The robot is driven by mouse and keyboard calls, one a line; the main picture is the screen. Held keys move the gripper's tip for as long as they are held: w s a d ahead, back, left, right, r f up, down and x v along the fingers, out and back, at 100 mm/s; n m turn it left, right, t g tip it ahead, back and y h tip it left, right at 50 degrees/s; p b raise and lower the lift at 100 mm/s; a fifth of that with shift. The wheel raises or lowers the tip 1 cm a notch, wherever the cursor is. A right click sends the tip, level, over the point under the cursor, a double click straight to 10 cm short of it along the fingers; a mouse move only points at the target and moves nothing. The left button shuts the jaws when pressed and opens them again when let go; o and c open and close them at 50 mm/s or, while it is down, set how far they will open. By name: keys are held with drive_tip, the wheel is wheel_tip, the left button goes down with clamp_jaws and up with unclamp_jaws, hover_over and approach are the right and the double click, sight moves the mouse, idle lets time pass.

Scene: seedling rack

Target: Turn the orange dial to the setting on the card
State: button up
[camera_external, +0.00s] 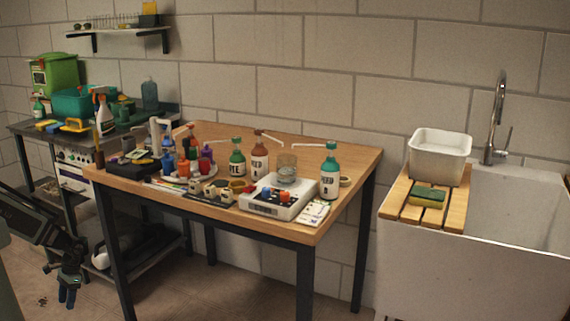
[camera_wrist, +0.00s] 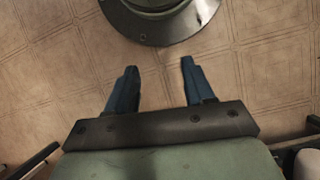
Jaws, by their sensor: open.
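The orange dial (camera_external: 284,197) is small in the external view, on the front of a white box-shaped device (camera_external: 262,207) near the wooden table's front right edge. A blue knob (camera_external: 267,191) sits beside it. I cannot read the dial's setting. A white card or pad (camera_external: 313,213) with dark marks lies to the right of the device; its print is too small to read. My gripper (camera_external: 68,292) hangs low at the left, off the table and far from the dial. In the wrist view my gripper (camera_wrist: 158,72) is open and empty above the tiled floor.
A glass beaker (camera_external: 287,168) stands on the device. A teal-capped bottle (camera_external: 330,172), a brown bottle (camera_external: 259,160) and a green bottle (camera_external: 237,158) stand around it. Small cups and bottles crowd the table's left half. A sink (camera_external: 520,190) stands at the right.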

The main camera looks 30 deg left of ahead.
drive_tip(key=w+d+r+m+t+h, duration=0.1)
drive_tip(key=w+d+r+m+t, duration=0.2)
drive_tip(key=w+d, duration=0.85)
drive_tip(key=w+d+r+m+t+h, duration=0.15)
drive_tip(key=w+d+m+t, duration=0.25)
drive_tip(key=w+d, duration=0.7)
drive_tip(key=d+r+m+t+h, duration=0.1)
drive_tip(key=d+r+h, duration=0.15)
drive_tip(key=d, duration=0.75)
drive_tip(key=d+r+m+t+h, duration=0.15)
drive_tip(key=d+r, duration=0.25)
drive_tip(key=d, duration=0.5)
drive_tip(key=s+d+r+m+t+h, duration=0.1)
drive_tip(key=s+d+r+m+h, duration=0.15)
drive_tip(key=d+r, duration=0.9)
drive_tip(key=s+d+r+m+t+h, duration=0.1)
drive_tip(key=s+d+r+h, duration=0.15)
drive_tip(key=d+r, duration=0.85)
drive_tip(key=w+d+r+n+h, duration=0.2)
drive_tip(key=d+r, duration=1.6)
drive_tip(key=r, duration=0.1)
wheel_tip(320, 180, up, 10)
drive_tip(key=n+g+y, duration=0.7)
drive_tip(key=n+y, duration=0.7)
hover_over(285, 193)
drive_tip(key=shift+t, duration=0.25)
wheel_tip(285, 193, down, 13)
drive_tip(key=shift+r, duration=0.1)
